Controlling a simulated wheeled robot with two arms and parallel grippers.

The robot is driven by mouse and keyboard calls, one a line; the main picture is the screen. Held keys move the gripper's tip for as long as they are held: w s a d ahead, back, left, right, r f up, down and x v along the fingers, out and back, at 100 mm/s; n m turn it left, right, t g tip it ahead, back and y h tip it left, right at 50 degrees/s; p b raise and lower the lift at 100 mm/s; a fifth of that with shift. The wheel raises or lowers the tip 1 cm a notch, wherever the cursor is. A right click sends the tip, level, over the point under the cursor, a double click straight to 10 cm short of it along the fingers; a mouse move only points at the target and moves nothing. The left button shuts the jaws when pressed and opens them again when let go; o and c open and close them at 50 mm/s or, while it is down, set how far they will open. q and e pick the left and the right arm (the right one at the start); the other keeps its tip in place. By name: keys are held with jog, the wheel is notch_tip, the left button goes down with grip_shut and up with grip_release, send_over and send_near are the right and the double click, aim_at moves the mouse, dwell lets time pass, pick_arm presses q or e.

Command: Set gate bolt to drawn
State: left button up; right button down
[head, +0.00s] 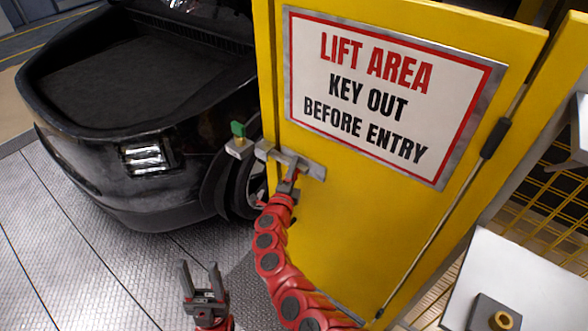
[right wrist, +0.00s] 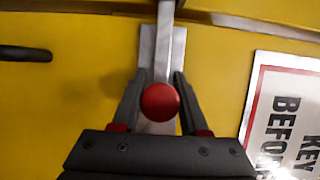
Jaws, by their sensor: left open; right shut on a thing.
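The gate (head: 350,225) is a yellow panel with a sign. Its bolt (head: 292,160) is a grey metal bar on a plate near the gate's left edge. The bar's left end lies close to the metal post with a green block (head: 238,130); I cannot tell whether it is engaged. In the right wrist view the bar (right wrist: 170,50) runs up from a round red knob (right wrist: 160,101). My right gripper (head: 288,182) is shut on the bolt's knob, with a finger on each side. My left gripper (head: 201,272) is open and empty, low over the floor.
A black car (head: 130,120) with a dark open bay stands left of the gate. A white "LIFT AREA" sign (head: 390,90) is on the gate. A pale surface with a small dark block (head: 495,315) is at lower right. The grey plate floor (head: 70,270) is clear.

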aim_at(307, 172)
jog(key=shift+d, duration=0.1)
dwell(0.7)
jog(key=shift+s+d, duration=0.45)
jog(key=shift+d, duration=0.05)
jog(key=shift+s+d, duration=0.85)
jog(key=shift+d, duration=0.2)
jog(key=shift+s+d, duration=0.3)
jog(key=shift+d, duration=0.1)
jog(key=c, duration=0.7)
grip_release()
jog(key=shift+d, duration=0.1)
jog(key=shift+c, duration=0.2)
jog(key=o, duration=0.3)
jog(key=shift+s+d, duration=0.1)
